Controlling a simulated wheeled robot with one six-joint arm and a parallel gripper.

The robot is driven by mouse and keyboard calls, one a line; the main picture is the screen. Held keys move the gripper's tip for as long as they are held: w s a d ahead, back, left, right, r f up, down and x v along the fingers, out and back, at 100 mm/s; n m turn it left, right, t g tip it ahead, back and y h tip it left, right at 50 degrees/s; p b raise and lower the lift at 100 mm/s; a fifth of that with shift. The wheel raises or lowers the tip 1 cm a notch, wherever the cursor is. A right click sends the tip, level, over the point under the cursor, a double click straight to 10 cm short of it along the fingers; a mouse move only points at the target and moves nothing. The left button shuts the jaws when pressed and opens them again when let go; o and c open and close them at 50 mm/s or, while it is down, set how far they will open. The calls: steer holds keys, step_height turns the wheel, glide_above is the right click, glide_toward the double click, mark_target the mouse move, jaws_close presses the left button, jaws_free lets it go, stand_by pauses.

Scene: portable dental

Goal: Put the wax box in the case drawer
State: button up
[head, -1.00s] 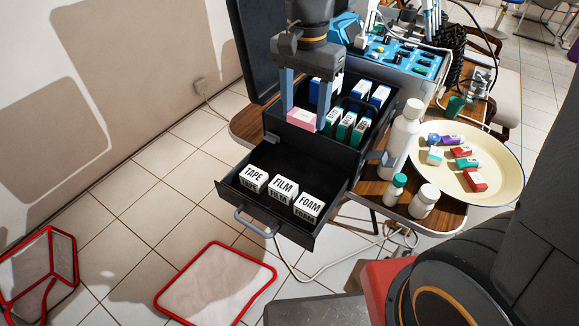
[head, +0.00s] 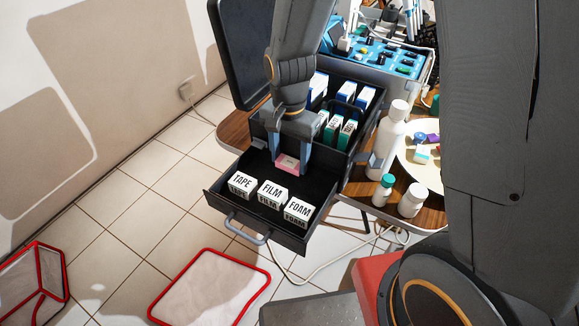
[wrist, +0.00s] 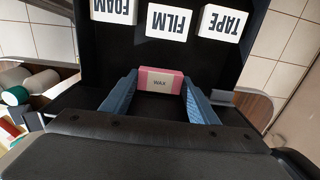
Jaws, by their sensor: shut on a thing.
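The pink wax box (head: 288,163), with a pale label reading WAX, is between the two blue fingers of my gripper (head: 290,168). The wax box also shows in the wrist view (wrist: 160,81), its label facing the camera, with a blue finger at each side. My gripper is shut on it. The open case drawer (head: 229,203) is black and pulled out below the case. The box is over the back part of the drawer; whether it touches the drawer floor I cannot tell.
White boxes marked TAPE (head: 242,184), FILM (head: 272,193) and FOAM (head: 298,207) stand at the drawer's front. The case (head: 258,128) holds several boxes above. White bottles (head: 392,135) stand to the right. Dark drawer floor is bare behind the white boxes.

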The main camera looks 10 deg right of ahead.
mark_target(289, 162)
steer(key=shift+f, duration=1.9)
steer(key=shift+f, duration=0.1)
steer(key=o, duration=1)
steer(key=shift+o, duration=0.2)
step_height(289, 162, up, 12)
steer(key=shift+r, duration=0.1)
steer(key=shift+s, duration=0.1)
